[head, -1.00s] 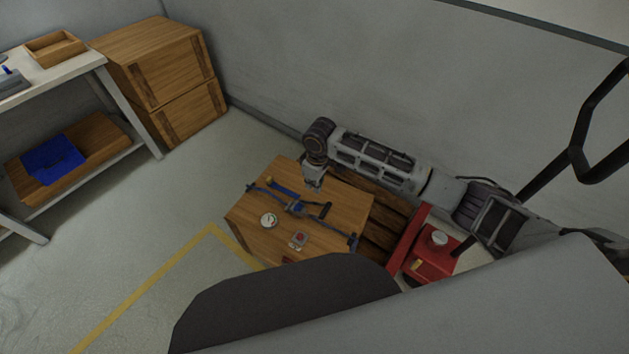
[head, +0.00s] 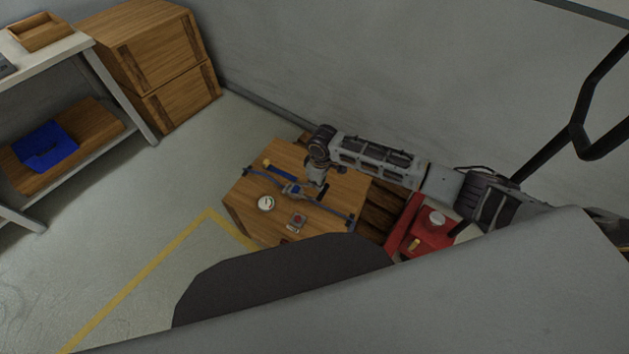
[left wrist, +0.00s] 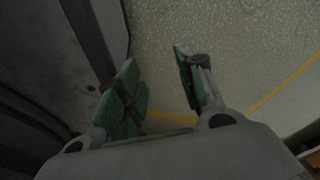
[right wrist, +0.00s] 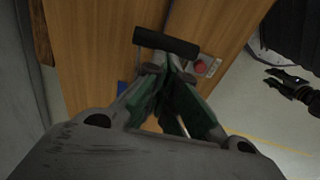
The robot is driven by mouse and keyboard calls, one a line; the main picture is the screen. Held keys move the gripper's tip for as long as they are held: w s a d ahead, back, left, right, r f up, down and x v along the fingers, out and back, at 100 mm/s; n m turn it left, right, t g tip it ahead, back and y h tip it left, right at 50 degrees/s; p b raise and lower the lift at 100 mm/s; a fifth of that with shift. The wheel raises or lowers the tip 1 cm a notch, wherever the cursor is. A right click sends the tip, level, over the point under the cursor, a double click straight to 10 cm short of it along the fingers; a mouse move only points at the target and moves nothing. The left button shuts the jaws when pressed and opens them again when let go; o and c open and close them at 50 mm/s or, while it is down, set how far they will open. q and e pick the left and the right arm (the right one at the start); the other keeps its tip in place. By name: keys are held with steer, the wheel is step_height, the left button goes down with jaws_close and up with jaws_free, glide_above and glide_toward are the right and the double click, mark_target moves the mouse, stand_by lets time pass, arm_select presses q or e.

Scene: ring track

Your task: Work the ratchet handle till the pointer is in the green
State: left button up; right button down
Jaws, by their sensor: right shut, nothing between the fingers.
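The ratchet (head: 292,189) sits mid-way on a blue strap (head: 335,211) across the wooden crate top (head: 250,220). A round white gauge (head: 266,204) lies in front of it; its pointer and any green zone are too small to read. My right gripper (head: 317,182) is right beside the ratchet and partly covers it. In the right wrist view its fingers (right wrist: 158,75) are shut and empty, with the black bar of the handle (right wrist: 166,42) just beyond the tips; contact cannot be told. My left gripper (left wrist: 160,75) is open and empty above the floor.
A small box with a red button (head: 297,221) stands on the crate near the gauge. A red machine (head: 430,232) is right of the crate, and a wall stands behind. Shelving (head: 70,130) and stacked wooden boxes (head: 160,65) are at left. The floor between is clear.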

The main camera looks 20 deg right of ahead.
mark_target(325, 192)
arm_select(q)
steer(key=shift+w, duration=0.25)
